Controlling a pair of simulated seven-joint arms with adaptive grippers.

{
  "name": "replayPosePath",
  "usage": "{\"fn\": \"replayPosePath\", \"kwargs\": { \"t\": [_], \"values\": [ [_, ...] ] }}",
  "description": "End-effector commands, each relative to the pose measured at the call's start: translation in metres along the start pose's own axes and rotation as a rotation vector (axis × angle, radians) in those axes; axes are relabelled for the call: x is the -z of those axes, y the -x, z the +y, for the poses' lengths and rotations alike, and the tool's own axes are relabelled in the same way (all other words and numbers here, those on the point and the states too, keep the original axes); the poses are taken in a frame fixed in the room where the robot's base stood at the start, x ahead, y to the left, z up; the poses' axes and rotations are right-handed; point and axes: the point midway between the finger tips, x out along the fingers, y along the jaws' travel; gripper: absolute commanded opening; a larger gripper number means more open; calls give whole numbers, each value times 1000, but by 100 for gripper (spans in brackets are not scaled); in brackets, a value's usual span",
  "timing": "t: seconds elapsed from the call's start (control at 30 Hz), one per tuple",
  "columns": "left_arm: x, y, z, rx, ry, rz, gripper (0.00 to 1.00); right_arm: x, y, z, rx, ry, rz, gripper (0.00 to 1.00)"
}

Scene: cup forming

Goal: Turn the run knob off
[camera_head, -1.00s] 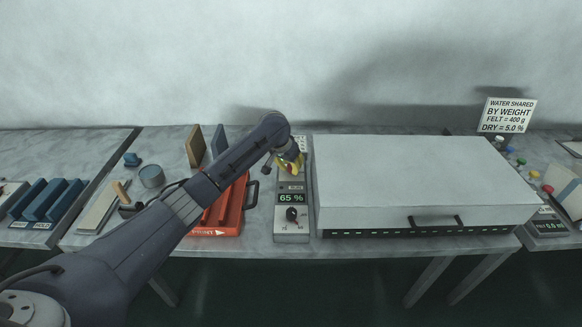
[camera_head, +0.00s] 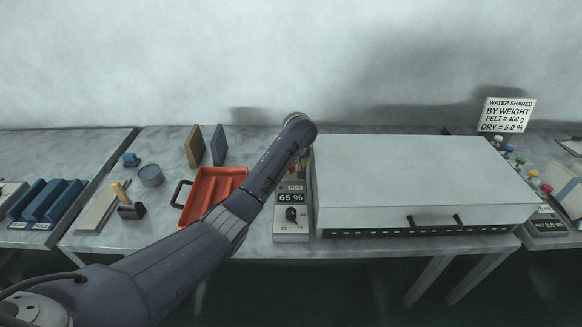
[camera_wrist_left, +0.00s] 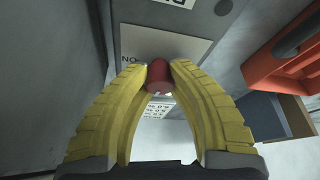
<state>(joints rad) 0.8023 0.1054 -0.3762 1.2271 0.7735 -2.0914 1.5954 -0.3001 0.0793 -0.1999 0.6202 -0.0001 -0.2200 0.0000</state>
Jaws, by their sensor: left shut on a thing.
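The grey control box (camera_head: 291,229) stands left of the big white lidded unit, with a "65 %" display (camera_head: 291,198) and a black-and-red dial (camera_head: 291,214) near its front. The knob's pointer direction cannot be read. My right gripper is out of view.
The white lidded unit (camera_head: 420,180) stands close on the right. An orange tray (camera_head: 205,200) lies to the left, and my forearm passes over its right side. A round grey container (camera_head: 151,176) and upright boards (camera_head: 218,146) stand further left.

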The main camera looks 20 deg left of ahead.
Motion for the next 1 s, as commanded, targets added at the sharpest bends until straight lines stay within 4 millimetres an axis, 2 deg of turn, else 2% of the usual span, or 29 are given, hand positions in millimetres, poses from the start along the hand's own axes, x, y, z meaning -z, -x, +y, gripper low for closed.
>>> {"fn": "replayPosePath", "kwargs": {
  "t": [0.33, 0.93, 0.97, 1.0],
  "values": [
    [4, 4, 2, 43, 125, 10, 0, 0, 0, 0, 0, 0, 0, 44],
    [6, 4, 0, 56, 151, 15, 0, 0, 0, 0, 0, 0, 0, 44],
    [6, 4, 0, 56, 151, 15, 23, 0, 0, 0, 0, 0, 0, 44],
    [6, 4, 0, 56, 151, 15, 28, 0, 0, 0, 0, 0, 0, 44]
  ]
}}
